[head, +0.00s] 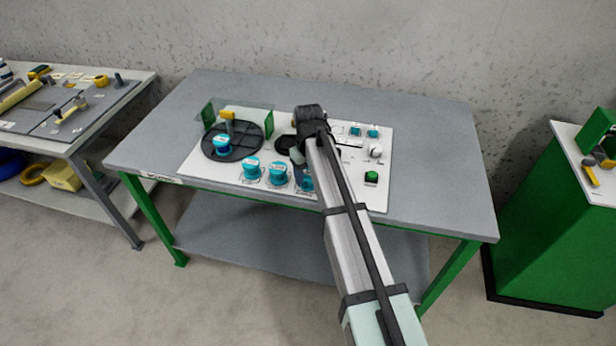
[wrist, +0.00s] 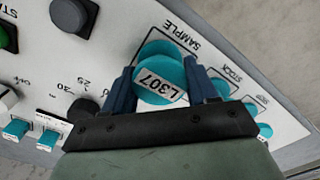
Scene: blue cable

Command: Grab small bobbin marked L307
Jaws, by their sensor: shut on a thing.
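The small teal bobbin marked L307 (wrist: 155,72) is in the middle of the wrist view, its white label facing the camera. It is by the word SAMPLE on the white panel. My gripper (wrist: 161,78) is shut on it, with one dark blue finger on each side. I cannot tell whether it is raised off the panel. In the head view the bobbin (head: 307,183) shows partly behind my arm, at the right end of the front row. My gripper's fingers are mostly hidden there.
Other teal bobbins (head: 277,174) stand close by to the left, and one (head: 221,144) sits on a black disc (head: 240,152). A green button (head: 371,177) and knobs are on the right of the white panel (head: 210,178). The table's right side (head: 440,150) is clear.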

